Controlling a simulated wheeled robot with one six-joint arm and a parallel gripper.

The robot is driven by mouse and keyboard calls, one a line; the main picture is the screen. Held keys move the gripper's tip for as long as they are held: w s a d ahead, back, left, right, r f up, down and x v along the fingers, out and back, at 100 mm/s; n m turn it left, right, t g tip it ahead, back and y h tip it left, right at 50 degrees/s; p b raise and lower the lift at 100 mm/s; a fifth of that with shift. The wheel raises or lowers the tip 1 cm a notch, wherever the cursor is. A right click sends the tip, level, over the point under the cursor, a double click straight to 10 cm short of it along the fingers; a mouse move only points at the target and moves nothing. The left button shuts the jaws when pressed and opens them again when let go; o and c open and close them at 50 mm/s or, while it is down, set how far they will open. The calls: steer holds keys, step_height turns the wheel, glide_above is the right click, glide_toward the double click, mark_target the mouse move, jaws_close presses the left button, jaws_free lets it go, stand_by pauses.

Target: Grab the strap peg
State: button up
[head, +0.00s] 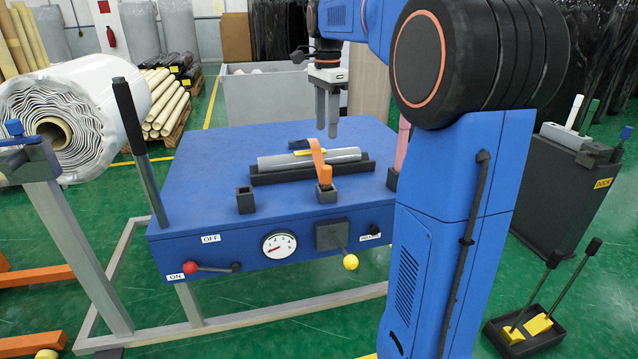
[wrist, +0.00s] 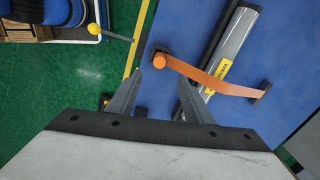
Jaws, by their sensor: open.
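The strap peg (head: 324,174) is an orange knob standing in a dark socket at the front edge of the blue table. An orange strap (head: 317,155) runs from it over a grey wrapped roll (head: 340,156) in a black cradle. My gripper (head: 327,134) is open and empty, pointing down above the roll. The strap (wrist: 215,82) stretches to the right past the other finger. I cannot tell the height gap.
An empty dark socket (head: 245,200) stands left of the peg. A gauge (head: 280,244) and levers line the front face. The blue tabletop (head: 215,165) is clear on the left.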

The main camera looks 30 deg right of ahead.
mark_target(327, 167)
step_height(327, 167, down, 15)
steer(key=shift+d+r, duration=0.1)
steer(key=shift+d, duration=0.05)
stand_by(0.5)
jaws_close()
